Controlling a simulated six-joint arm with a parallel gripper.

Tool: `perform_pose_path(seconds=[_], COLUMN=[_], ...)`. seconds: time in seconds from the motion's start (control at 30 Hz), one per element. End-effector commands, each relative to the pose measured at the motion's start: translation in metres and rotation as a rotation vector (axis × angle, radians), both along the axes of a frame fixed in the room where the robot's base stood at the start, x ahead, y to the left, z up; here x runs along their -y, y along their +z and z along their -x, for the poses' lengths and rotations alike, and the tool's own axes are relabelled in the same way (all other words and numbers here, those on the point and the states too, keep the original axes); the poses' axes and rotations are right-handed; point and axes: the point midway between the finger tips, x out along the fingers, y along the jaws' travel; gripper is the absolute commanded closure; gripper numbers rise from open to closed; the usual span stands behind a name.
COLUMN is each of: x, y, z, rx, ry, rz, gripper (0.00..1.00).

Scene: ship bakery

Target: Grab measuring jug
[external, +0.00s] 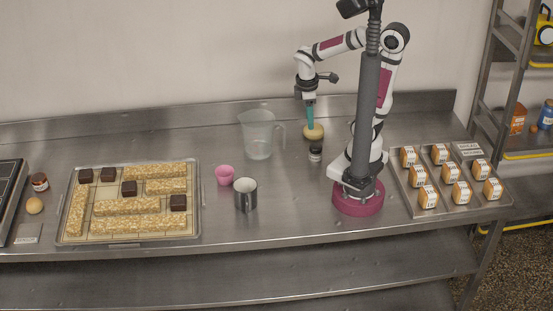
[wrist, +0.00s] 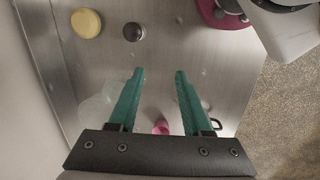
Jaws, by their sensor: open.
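The measuring jug (external: 257,137) is clear, pale and see-through, and stands upright at the back middle of the steel counter, its handle on the right. In the wrist view the jug (wrist: 94,108) shows faintly at the left, partly hidden behind a finger. My gripper (external: 310,121) has teal fingers pointing down, to the right of the jug in the external view. The wrist view shows the fingers (wrist: 160,72) apart with nothing between their tips.
A round yellow bun (external: 313,132) and a small dark-lidded jar (external: 315,153) stand right of the jug. A pink cup (external: 224,175) and metal mug (external: 246,194) stand in front. Trays of bars (external: 189,236) and packaged goods (external: 410,206) lie left and right.

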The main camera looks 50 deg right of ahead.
Motion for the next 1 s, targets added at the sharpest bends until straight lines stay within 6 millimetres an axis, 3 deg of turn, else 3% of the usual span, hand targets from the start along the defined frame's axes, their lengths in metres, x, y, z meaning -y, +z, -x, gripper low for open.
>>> perform_pose_path(seconds=[0.03, 0.1, 0.2, 0.27, 0.37, 0.6, 1.0], x=[-0.001, -0.005, -0.015, -0.018, -0.013, 0.01, 0.037], y=[-0.004, -0.008, -0.013, -0.016, -0.031, -0.093, -0.152], z=[-0.021, -0.051, -0.08, -0.089, -0.096, -0.106, -0.124], rx=[-0.03, -0.077, -0.14, -0.165, -0.181, -0.182, -0.18], ry=[0.292, 0.707, 1.11, 1.233, 1.293, 1.288, 1.283], rz=[0.064, 0.158, 0.252, 0.282, 0.296, 0.289, 0.29], gripper=[0.51, 0.51, 0.51, 0.51, 0.51, 0.51, 0.51])
